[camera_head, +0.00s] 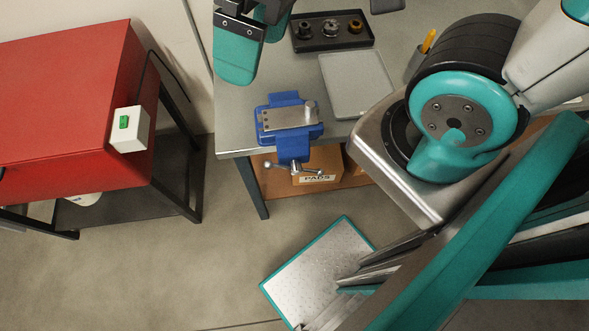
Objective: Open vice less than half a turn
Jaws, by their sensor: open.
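A blue vice (291,142) is fixed at the front edge of the grey workbench. The vice's screw and metal handle (293,168) hang out in front of the bench edge, with the bar lying roughly sideways. My gripper (243,48), teal and black, enters from the top edge, above and left of the vice in the picture. It looks open and empty, apart from the vice handle. Its upper part is cut off by the frame.
A black tray (312,44) with several small round parts and a grey flat tray (357,84) lie on the workbench (233,133). A box marked PADS (318,179) sits below. A red cabinet (70,95) stands left.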

